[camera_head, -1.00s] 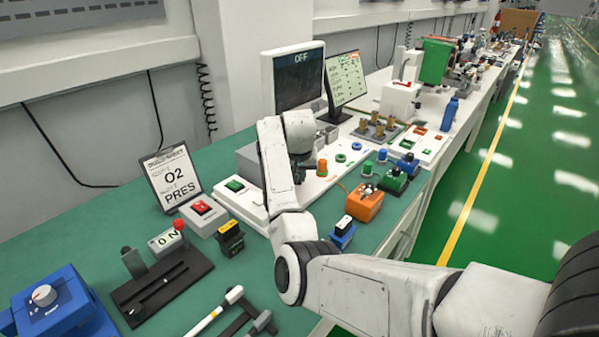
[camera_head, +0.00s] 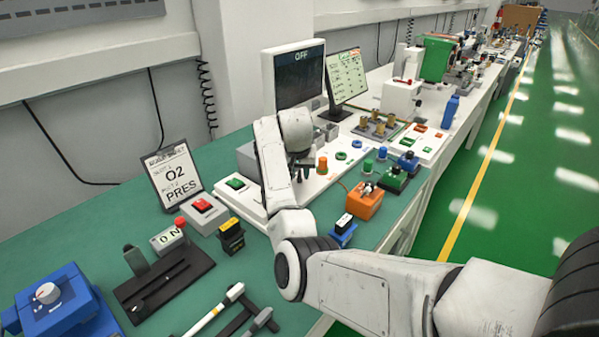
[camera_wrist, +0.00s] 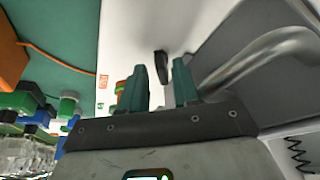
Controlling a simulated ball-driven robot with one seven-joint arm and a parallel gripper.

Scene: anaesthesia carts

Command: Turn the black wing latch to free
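The black wing latch (camera_wrist: 160,64) shows in the wrist view as a small dark upright piece on a white surface. My gripper (camera_wrist: 160,74) has its two dark green fingers apart, one to each side of the latch in the picture. The latch shows in the gap near the fingertips. I cannot tell whether either finger touches it. In the head view my gripper (camera_head: 303,172) points down over the white panel (camera_head: 262,208) beside the grey box, and the latch is hidden there.
A curved grey metal bar (camera_wrist: 258,55) runs close to the right finger in the wrist view. An orange knob (camera_head: 322,165) stands just right of my gripper. A dark monitor reading OFF (camera_head: 299,77) stands behind. An orange box (camera_head: 365,202) lies to the right.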

